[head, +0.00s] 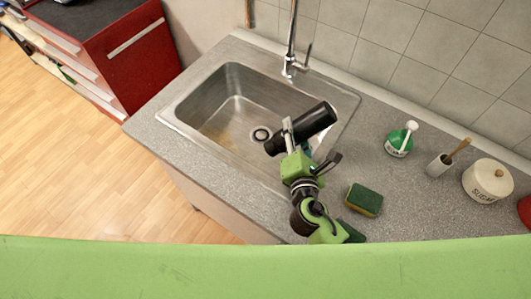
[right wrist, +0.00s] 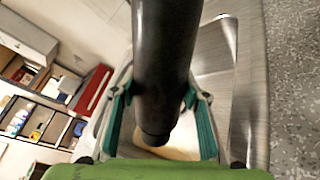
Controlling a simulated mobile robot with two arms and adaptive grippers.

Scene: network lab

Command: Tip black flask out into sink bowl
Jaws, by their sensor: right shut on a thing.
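The black flask (head: 312,122) is held by my right gripper (head: 289,133) over the right part of the metal sink bowl (head: 215,95). The flask lies tilted in the head view, with its narrower end toward the lower left, above the bowl near the drain. In the right wrist view the flask (right wrist: 165,60) runs down between the two green-padded fingers (right wrist: 160,125), which close around it. The sink bowl (right wrist: 215,50) shows behind it there. A small pale brown patch shows below the flask's narrow end; I cannot tell what it is. My left gripper is not in view.
A tap (head: 291,60) stands behind the sink. A red cabinet (head: 140,60) stands at the left.

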